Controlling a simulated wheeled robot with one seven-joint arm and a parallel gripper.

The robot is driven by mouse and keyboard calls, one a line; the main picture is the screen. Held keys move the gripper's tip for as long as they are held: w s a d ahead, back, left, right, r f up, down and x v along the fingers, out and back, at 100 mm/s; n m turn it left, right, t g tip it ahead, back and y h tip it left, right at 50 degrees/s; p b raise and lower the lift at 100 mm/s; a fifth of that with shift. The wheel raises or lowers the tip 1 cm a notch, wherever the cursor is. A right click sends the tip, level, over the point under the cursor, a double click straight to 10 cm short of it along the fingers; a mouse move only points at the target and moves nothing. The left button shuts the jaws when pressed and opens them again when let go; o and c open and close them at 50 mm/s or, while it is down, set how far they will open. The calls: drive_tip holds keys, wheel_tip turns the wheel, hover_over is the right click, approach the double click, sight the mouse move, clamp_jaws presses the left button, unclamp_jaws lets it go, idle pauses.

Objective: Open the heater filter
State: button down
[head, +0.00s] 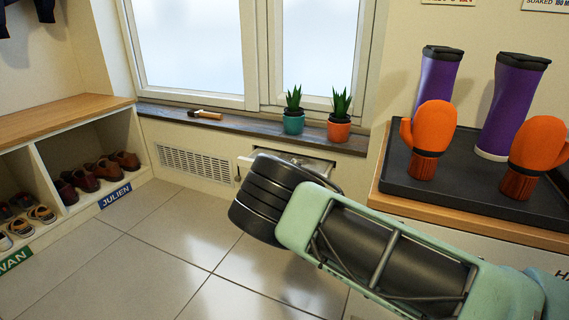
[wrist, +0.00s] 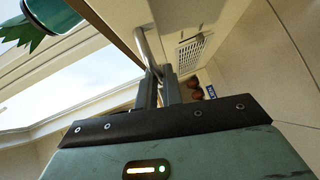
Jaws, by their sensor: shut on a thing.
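The heater filter (head: 318,163) appears to be the pale panel below the windowsill, right of the heater grille (head: 196,163). My arm covers most of it in the head view, and how far it stands open is hard to tell. In the wrist view, my gripper (wrist: 157,74) is shut on a silver bar handle (wrist: 146,48) that runs up and left from the fingertips. The grille (wrist: 190,53) shows just beyond and to the right. In the head view my gripper is hidden behind my own wrist.
A teal pot (head: 293,122) and an orange pot (head: 339,129) with plants stand on the sill (head: 243,125) above, beside a small brush-like tool (head: 207,115). The floor is clear.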

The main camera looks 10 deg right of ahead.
drive_tip(key=shift+s+a+p, duration=0.25)
drive_tip(key=shift+s+a, duration=0.3)
drive_tip(key=shift+s, duration=0.25)
drive_tip(key=shift+s+a+p, duration=0.25)
drive_tip(key=shift+s+a, duration=0.3)
drive_tip(key=shift+s, duration=0.2)
drive_tip(key=c, duration=1.5)
unclamp_jaws()
drive_tip(key=shift+c, duration=0.2)
drive_tip(key=shift+s, duration=0.1)
drive_tip(key=p+v, duration=0.8)
drive_tip(key=v, duration=0.9)
drive_tip(key=shift+s+r, duration=0.1)
